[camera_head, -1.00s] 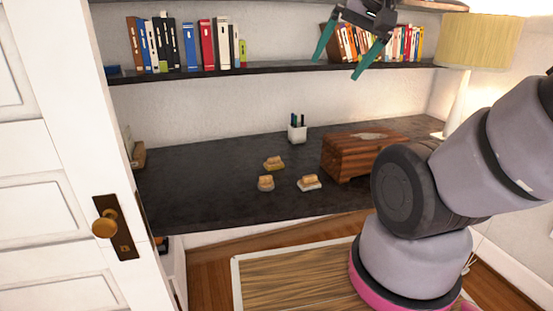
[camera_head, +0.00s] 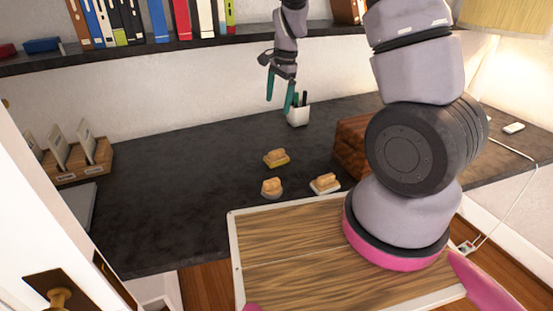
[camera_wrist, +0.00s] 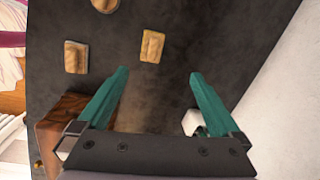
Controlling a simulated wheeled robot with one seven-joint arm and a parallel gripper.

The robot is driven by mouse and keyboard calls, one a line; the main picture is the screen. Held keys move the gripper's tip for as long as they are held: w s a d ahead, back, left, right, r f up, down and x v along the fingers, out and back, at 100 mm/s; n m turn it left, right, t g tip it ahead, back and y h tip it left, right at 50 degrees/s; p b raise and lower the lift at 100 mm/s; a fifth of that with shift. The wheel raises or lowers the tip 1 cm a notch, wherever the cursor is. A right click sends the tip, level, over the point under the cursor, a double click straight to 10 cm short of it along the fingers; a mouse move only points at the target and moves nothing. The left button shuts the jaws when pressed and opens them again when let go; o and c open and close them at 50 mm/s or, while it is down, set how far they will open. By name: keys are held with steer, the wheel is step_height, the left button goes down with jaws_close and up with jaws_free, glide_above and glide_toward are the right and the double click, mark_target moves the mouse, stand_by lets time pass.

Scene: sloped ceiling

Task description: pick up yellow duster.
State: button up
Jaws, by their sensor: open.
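The yellow duster (camera_head: 276,158), a tan block on a yellow base, lies on the dark desktop. It is the rearmost of three similar dusters. In the wrist view it (camera_wrist: 152,45) lies beyond the fingertips, between their lines and closer to the left one. My gripper (camera_head: 279,103) is open and empty, pointing down above the desk in front of the back wall. In the wrist view its two teal fingers (camera_wrist: 158,74) are spread apart with nothing between them.
A grey-based duster (camera_head: 271,188) and a white-based duster (camera_head: 325,183) lie nearer the desk's front edge. A white pen cup (camera_head: 298,116) stands close to my gripper. A wooden box (camera_head: 352,146) is partly hidden by my arm. A book shelf (camera_head: 200,40) hangs above.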

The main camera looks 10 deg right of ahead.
steer(key=m+g+h, duration=0.1)
steer(key=h, duration=0.1)
glide_toward(277, 151)
steer(key=f, duration=0.5)
steer(key=shift+w+d+f, duration=0.1)
steer(key=shift+w+d, duration=0.1)
steer(key=shift+w, duration=0.1)
steer(key=shift+s+a+f, duration=0.1)
steer(key=shift+s+f, duration=0.05)
steer(key=shift+f, duration=2.6)
steer(key=shift+c, duration=0.3)
steer(key=c, duration=1.3)
step_height(277, 151, up, 10)
steer(key=shift+r, duration=0.1)
steer(key=o, duration=0.8)
steer(key=c, duration=0.6)
